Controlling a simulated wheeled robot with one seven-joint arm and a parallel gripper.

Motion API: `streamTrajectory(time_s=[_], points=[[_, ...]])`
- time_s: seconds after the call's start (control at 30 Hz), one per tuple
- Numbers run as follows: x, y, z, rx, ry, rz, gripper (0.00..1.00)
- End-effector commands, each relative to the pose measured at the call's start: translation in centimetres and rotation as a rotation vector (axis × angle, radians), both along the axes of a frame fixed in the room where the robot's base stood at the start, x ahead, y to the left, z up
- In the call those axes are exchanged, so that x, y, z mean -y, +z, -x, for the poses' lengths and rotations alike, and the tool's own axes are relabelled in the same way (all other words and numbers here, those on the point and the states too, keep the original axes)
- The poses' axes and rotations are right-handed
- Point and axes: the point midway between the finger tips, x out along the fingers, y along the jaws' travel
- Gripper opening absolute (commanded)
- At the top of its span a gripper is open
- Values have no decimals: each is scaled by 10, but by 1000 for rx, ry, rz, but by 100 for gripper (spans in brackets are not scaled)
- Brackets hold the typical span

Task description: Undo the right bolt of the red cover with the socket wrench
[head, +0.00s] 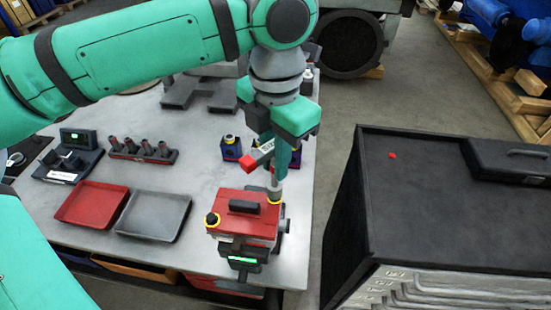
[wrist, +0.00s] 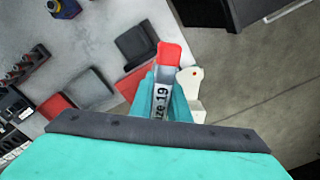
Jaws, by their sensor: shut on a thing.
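The red cover (head: 238,222) sits on a dark fixture near the table's front edge, with a black handle on top. Its left bolt (head: 212,221) has a dark head and a yellow ring. My gripper (head: 284,160) is above the cover's right side, shut on the socket wrench (head: 256,160). The wrench has a red end and a size label; it also shows between my teal fingers in the wrist view (wrist: 169,55). Its shaft points down at the right bolt (head: 275,197), where a yellow ring shows. The socket hides the bolt's head; I cannot tell how fully it is seated.
A red tray (head: 67,209) and a grey tray (head: 122,222) lie to the left on the table. A socket rack (head: 142,155) and a blue block (head: 231,150) stand behind. A dark tool cabinet (head: 440,205) stands at the right, across a floor gap.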

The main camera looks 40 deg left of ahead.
Motion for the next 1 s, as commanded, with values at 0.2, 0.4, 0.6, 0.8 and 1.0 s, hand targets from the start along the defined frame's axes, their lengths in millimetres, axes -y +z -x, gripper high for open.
streamTrajectory(time_s=[0.2,0.4,0.6,0.8,1.0], points=[[0,0,0,2,-280,2,0],[0,0,0,2,-537,1,0],[0,0,1,3,-792,3,0],[0,0,1,2,-1045,2,0],[0,0,1,3,-1299,3,0]])
